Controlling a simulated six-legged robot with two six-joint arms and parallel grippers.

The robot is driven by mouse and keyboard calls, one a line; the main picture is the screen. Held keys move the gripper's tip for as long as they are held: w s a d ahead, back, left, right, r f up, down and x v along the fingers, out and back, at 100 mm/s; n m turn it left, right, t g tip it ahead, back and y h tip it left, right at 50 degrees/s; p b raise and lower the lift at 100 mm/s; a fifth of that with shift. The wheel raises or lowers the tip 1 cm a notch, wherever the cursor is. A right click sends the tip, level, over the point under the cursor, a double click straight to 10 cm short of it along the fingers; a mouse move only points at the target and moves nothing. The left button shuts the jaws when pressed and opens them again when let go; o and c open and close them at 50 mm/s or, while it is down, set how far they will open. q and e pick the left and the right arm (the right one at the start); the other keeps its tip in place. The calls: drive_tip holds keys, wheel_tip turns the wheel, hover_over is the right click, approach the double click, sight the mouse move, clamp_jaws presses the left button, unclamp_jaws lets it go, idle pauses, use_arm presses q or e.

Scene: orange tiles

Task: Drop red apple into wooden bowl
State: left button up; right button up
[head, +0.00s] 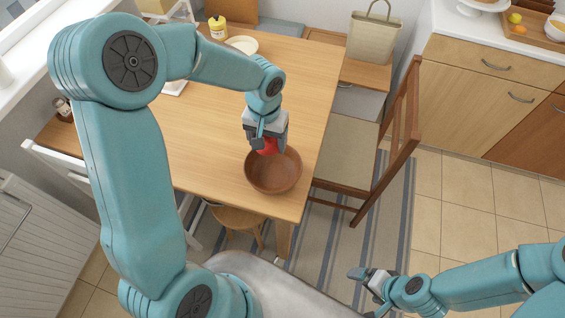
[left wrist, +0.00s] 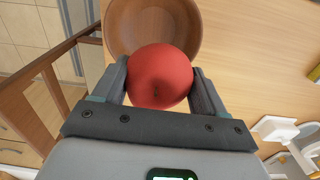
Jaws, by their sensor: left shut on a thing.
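The red apple (head: 268,147) is held between the fingers of my left gripper (head: 266,139), at the near end of the wooden table. In the left wrist view the apple (left wrist: 160,77) sits between both fingertips of the left gripper (left wrist: 163,85) and overlaps the edge of the bowl. The brown wooden bowl (head: 273,178) stands on the table just below and in front of the apple. The bowl (left wrist: 152,25) also shows beyond the apple in the left wrist view, and looks empty where visible. My right gripper (head: 366,281) is over the floor at the lower right, away from the table.
The wooden table (head: 205,135) has clear room left of the bowl. A wooden chair (head: 350,153) stands close on its right side. A white plate (head: 242,44) and a yellow container (head: 218,27) are at the far end. A wooden stool (head: 238,219) is below the near edge.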

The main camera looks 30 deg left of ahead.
use_arm(q)
drive_tip(key=shift+s+a+r, duration=0.1)
drive_tip(key=shift+s+a, duration=0.05)
drive_tip(key=shift+a, duration=0.1)
drive_tip(key=shift+f, duration=0.25)
wheel_tip(320, 180, down, 6)
drive_tip(key=b, duration=0.4)
drive_tip(key=shift+a+r, duration=0.1)
drive_tip(key=shift+r, duration=0.15)
drive_tip(key=o, duration=1.2)
wheel_tip(320, 180, up, 16)
drive_tip(key=shift+r, duration=0.2)
drive_tip(key=shift+s, duration=0.1)
